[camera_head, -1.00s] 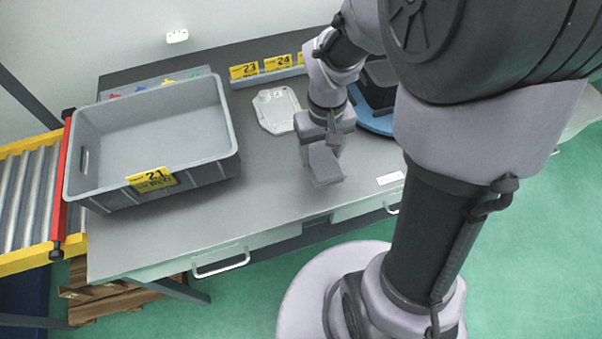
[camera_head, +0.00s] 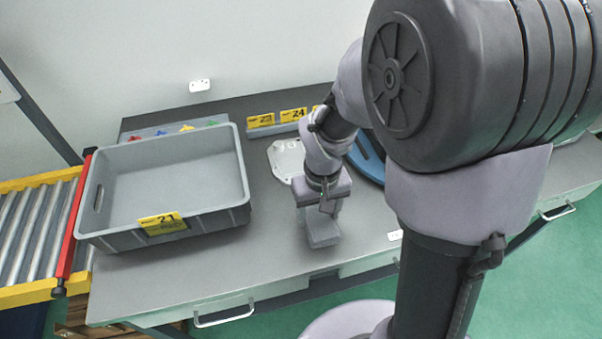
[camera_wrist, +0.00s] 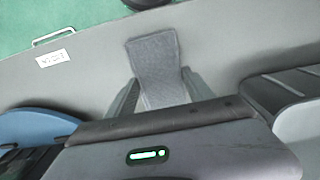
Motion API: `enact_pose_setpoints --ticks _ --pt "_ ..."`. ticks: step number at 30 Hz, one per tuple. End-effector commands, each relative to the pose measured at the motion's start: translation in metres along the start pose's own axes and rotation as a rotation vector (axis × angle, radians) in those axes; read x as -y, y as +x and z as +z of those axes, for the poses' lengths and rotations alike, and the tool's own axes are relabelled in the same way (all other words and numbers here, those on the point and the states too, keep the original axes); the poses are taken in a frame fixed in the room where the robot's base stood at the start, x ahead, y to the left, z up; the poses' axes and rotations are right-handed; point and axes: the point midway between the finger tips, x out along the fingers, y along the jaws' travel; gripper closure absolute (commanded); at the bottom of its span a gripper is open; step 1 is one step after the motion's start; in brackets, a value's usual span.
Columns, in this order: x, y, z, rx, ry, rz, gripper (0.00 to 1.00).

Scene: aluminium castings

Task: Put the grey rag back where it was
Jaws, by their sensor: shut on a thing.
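The grey rag (camera_wrist: 157,68) is a folded, flat piece of cloth held between my gripper's two fingers in the wrist view. In the head view my gripper (camera_head: 322,222) points down over the bench, right of the grey crate, and the rag (camera_head: 322,236) shows at its lower end. My gripper is shut on the rag. I cannot tell whether the rag touches the bench top.
A grey crate (camera_head: 100,222) labelled 21 stands on the bench (camera_head: 200,285) at left, beside a roller conveyor (camera_head: 30,235). A pale casting (camera_head: 284,160) lies behind my gripper. A blue object (camera_head: 366,160) is behind right. The bench front near the crate is clear.

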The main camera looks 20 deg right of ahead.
Motion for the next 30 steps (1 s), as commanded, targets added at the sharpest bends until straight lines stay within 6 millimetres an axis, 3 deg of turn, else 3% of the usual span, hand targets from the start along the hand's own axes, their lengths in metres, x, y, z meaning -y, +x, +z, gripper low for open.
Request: enact_pose_setpoints --ticks 5,9,20,21,23,24,30 --pt "0.009 0.006 -0.018 0.001 0.000 0.000 0.71" --pt "0.008 0.039 -0.016 0.003 0.001 0.000 0.71" --pt "0.008 0.041 -0.016 0.001 0.001 0.000 0.71" --pt "0.008 0.040 -0.016 0.001 0.001 0.000 0.33" --pt "0.008 0.040 -0.016 0.001 0.001 0.000 0.21" --pt "0.008 0.040 -0.016 0.001 0.001 0.000 0.17" --pt "0.008 0.040 -0.016 0.001 0.001 0.000 0.17"
